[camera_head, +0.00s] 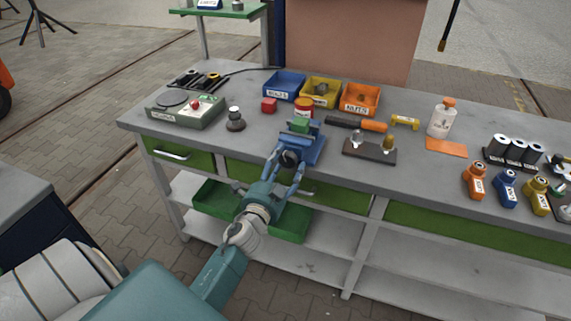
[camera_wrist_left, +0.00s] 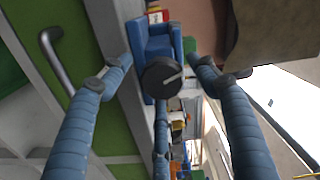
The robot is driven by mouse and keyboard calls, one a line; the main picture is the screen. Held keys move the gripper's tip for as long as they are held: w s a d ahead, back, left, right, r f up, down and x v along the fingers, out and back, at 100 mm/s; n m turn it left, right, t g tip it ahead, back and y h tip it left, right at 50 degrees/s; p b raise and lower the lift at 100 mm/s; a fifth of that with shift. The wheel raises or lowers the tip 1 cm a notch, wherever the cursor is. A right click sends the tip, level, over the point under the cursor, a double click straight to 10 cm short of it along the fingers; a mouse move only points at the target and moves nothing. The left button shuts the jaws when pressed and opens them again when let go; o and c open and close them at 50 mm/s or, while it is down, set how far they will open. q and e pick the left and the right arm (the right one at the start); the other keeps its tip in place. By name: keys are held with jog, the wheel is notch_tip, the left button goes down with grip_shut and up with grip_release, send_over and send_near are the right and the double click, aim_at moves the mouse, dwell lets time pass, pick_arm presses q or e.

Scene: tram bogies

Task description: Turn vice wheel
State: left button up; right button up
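The blue vice (camera_head: 305,147) stands at the front edge of the grey workbench, with a green block (camera_head: 300,125) at its jaws. Its dark round wheel (camera_head: 289,159) faces the front; in the left wrist view the wheel (camera_wrist_left: 162,78) shows a pale line across its face. My left gripper (camera_head: 290,161) reaches up to the wheel from the front. In the left wrist view its blue fingers (camera_wrist_left: 160,68) are spread, one on each side of the wheel, with gaps showing. A further finger shows below the wheel. My right gripper is not in view.
Blue, yellow and orange bins (camera_head: 320,92) stand behind the vice. A dark block (camera_head: 370,150) with upright parts is on its right, and a dark round-based object (camera_head: 235,120) on its left. Green drawers (camera_head: 345,198) lie below the bench edge.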

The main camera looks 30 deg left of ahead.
pick_arm(q)
jog(key=shift+s+d, duration=0.1)
jog(key=v, duration=1.1)
jog(key=shift+s, duration=0.4)
